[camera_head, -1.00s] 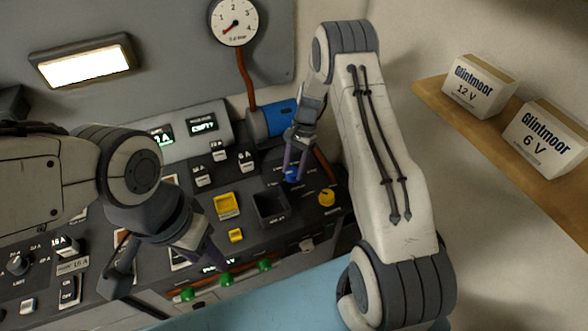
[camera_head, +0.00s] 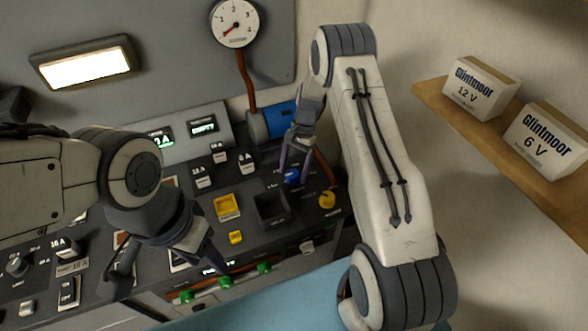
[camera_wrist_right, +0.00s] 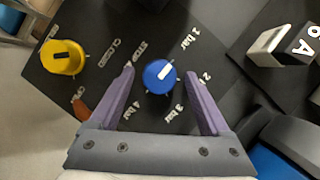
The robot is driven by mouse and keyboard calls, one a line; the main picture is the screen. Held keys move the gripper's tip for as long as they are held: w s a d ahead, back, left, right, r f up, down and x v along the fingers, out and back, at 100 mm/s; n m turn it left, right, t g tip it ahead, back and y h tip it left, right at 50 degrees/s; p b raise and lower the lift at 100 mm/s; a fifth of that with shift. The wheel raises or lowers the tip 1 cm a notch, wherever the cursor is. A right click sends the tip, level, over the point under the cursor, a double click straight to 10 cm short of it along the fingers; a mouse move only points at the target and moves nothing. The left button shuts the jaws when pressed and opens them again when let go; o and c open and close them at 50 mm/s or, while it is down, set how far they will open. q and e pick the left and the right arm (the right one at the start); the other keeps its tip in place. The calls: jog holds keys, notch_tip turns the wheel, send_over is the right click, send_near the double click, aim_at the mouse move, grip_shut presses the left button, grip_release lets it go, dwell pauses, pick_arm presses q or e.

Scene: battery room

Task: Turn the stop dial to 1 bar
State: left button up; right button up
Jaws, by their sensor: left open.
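The blue stop dial (camera_head: 292,176) is on the dark panel. In the right wrist view, the dial (camera_wrist_right: 158,78) has a white pointer aimed up and right, toward the label that seems to read 1 bar; STOP is to its upper left. My right gripper (camera_head: 295,165) is open, with its purple fingers on either side of the dial. In the right wrist view, the fingers (camera_wrist_right: 159,72) stand apart from the dial. The gauge (camera_head: 234,24) has its red needle toward the lower left. My left gripper (camera_head: 168,274) is open and empty over the panel's front left.
A yellow knob (camera_head: 327,200) is right of the dial. Green knobs (camera_head: 226,282) line the front. A shelf (camera_head: 545,165) with two Glintmoor boxes (camera_head: 480,88) is at the right.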

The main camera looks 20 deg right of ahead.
jog(key=shift+w+d+r, duration=0.15)
jog(key=shift+r, duration=0.2)
jog(key=b+v, duration=0.2)
jog(key=v, duration=0.7)
jog(key=shift+r, duration=0.35)
